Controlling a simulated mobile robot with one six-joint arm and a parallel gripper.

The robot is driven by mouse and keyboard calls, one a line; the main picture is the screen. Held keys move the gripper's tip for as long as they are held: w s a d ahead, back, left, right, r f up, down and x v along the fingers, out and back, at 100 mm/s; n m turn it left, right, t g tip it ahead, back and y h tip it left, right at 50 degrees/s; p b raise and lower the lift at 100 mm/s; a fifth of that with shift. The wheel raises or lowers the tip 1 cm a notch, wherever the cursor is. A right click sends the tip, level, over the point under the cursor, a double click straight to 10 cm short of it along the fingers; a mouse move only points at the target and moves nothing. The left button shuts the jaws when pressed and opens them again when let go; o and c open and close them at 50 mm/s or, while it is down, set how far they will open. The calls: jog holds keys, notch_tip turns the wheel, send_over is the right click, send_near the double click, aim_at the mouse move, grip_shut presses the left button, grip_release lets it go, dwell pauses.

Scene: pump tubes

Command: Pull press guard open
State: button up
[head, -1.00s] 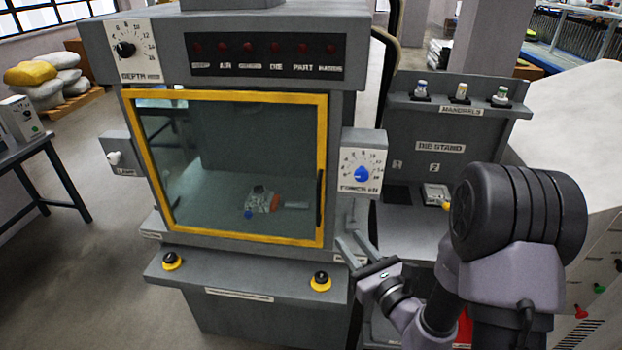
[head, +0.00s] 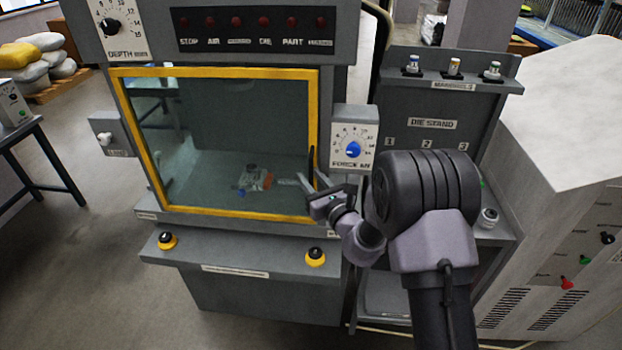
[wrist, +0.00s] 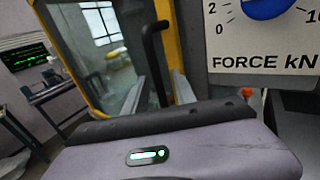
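The press guard is a clear pane in a yellow frame (head: 217,72) on the front of the grey press, and it looks closed. Its black vertical handle (head: 311,162) is at the right edge of the pane. My gripper (head: 309,178) is at the lower part of this handle, with its two fingers apart. In the wrist view, the handle (wrist: 155,62) stands between the open fingers (wrist: 157,88). I cannot tell whether either finger touches it. Behind the pane, a small part with orange on it (head: 264,180) lies inside the press.
A force dial box (head: 353,137) sits close to the right of the handle. Two yellow-ringed black buttons (head: 315,257) are on the ledge below. The die stand (head: 433,124) is to the right. Open floor lies at the left front.

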jog(key=shift+c, duration=0.3)
grip_shut()
dwell(1.1)
